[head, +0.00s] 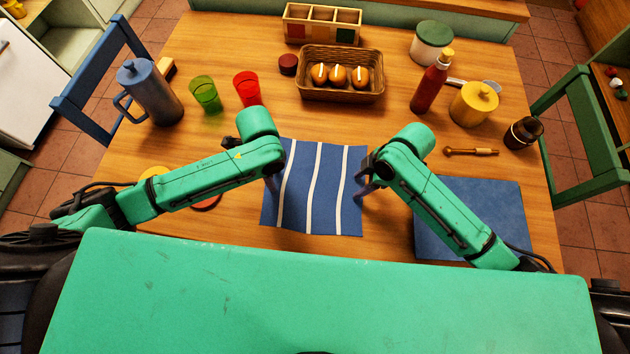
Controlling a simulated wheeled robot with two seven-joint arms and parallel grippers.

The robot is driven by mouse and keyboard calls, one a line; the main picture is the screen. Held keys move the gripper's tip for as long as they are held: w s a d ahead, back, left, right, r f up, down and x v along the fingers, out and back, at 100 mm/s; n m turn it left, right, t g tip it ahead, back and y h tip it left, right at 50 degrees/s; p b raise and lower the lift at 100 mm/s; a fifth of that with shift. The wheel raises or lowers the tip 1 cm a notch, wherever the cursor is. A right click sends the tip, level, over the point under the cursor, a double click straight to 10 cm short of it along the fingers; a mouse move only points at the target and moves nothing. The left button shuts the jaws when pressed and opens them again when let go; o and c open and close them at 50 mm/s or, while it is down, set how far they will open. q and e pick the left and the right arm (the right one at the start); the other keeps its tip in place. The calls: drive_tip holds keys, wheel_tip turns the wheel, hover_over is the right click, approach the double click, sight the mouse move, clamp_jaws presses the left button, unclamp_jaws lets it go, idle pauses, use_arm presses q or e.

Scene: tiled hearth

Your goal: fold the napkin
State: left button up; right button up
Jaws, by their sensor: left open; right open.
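The napkin (330,190) is blue with white stripes and lies spread flat on the wooden table in front of me in the head view. My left gripper (271,186) is open at the napkin's left edge, partly hidden by its own arm. My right gripper (361,194) is open at the napkin's right edge, with its fingers pointing down. I cannot tell whether either gripper touches the cloth.
A plain blue mat (470,215) lies right of the napkin, under my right arm. Behind stand a wicker basket (340,93), a red cup (247,89), a green cup (205,95), a blue pitcher (152,92) and a red bottle (429,88). Table behind the napkin is clear.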

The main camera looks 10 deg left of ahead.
use_arm(q)
drive_tip(key=shift+s, duration=0.15)
use_arm(e)
drive_tip(key=shift+s, duration=0.15)
use_arm(q)
drive_tip(key=shift+f+b, duration=0.2)
drive_tip(key=shift+b, duration=0.1)
use_arm(e)
drive_tip(key=shift+f, duration=0.2)
use_arm(q)
drive_tip(key=shift+r, duration=0.1)
drive_tip(key=shift+c, duration=0.5)
use_arm(e)
drive_tip(key=shift+r, duration=0.1)
drive_tip(key=shift+c, duration=0.6)
use_arm(q)
clamp_jaws()
use_arm(e)
clamp_jaws()
use_arm(q)
drive_tip(key=shift+s, duration=0.1)
